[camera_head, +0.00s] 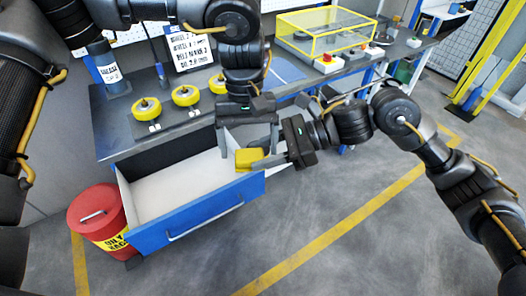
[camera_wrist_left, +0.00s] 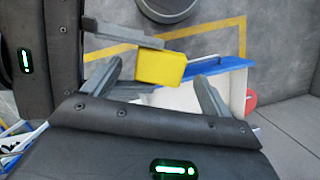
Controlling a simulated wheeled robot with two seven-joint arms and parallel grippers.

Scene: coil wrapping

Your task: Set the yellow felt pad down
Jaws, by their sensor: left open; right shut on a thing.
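The yellow felt pad (camera_head: 249,158) is a small yellow block, held in the air over the right end of the open drawer (camera_head: 190,221). My right gripper (camera_head: 263,159) comes in from the right and is shut on the pad. My left gripper (camera_head: 248,147) comes down from above, open, with one finger on each side of the pad. In the left wrist view the pad (camera_wrist_left: 160,68) shows between the open left fingers, with gaps beside it. Whether the left fingers touch it cannot be told.
The dark workbench (camera_head: 120,138) carries several yellow wheels (camera_head: 186,95) on its top. A red bin (camera_head: 99,218) stands left of the drawer. A yellow-framed machine (camera_head: 325,38) and a red button (camera_head: 327,60) stand at the back right. The drawer's white floor looks empty.

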